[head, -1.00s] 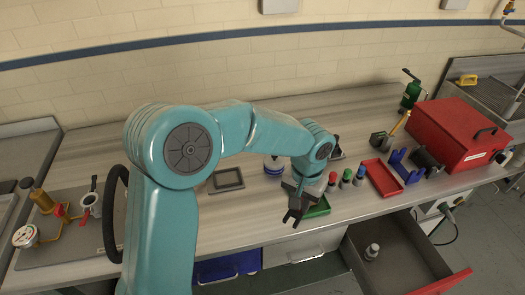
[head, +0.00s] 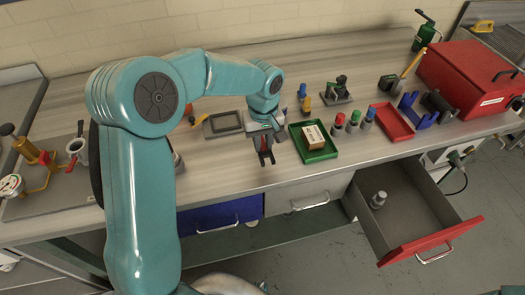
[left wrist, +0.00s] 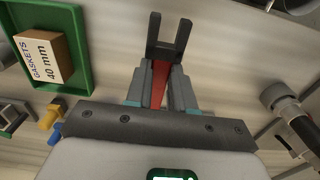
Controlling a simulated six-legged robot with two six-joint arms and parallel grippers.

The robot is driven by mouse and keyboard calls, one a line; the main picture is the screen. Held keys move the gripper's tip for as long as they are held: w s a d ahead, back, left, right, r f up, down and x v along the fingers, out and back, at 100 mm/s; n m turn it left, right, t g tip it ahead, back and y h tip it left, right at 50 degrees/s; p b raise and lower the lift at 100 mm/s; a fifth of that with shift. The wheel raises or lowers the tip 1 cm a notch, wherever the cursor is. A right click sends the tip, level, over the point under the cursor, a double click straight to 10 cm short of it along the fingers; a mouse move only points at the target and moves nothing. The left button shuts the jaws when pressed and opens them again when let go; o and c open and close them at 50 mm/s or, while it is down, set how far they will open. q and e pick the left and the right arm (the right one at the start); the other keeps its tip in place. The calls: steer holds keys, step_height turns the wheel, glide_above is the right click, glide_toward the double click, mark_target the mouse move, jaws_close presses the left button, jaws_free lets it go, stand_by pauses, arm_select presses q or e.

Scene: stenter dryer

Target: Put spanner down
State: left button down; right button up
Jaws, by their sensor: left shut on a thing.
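The spanner shows in the left wrist view with a dark open-ended jaw (left wrist: 168,38) and a red handle between the fingers. My left gripper (left wrist: 160,92) is shut on that handle, and the jaw sticks out past the fingertips. In the head view my left gripper (head: 265,143) points down over the front part of the bench, just left of the green tray. The spanner's end (head: 266,158) shows below the fingers there. I cannot tell whether it touches the bench top. My right gripper is not in view.
The green tray (head: 331,153) holds a gaskets box (head: 313,137). Several coloured-topped bottles and a red tray (head: 394,122) stand to its right. A grey drawer with a red front (head: 430,243) hangs open below.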

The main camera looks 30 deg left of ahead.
mark_target(263, 146)
arm_select(q)
step_height(263, 146, down, 5)
steer(key=shift+f, duration=0.1)
steer(key=shift+w+f, duration=0.15)
steer(key=shift+w, duration=0.05)
steer(key=shift+s+f, duration=0.1)
steer(key=shift+f, duration=0.1)
steer(key=c, duration=1)
jaws_free()
step_height(263, 146, up, 12)
steer(key=shift+r, duration=0.25)
steer(key=shift+s, duration=0.1)
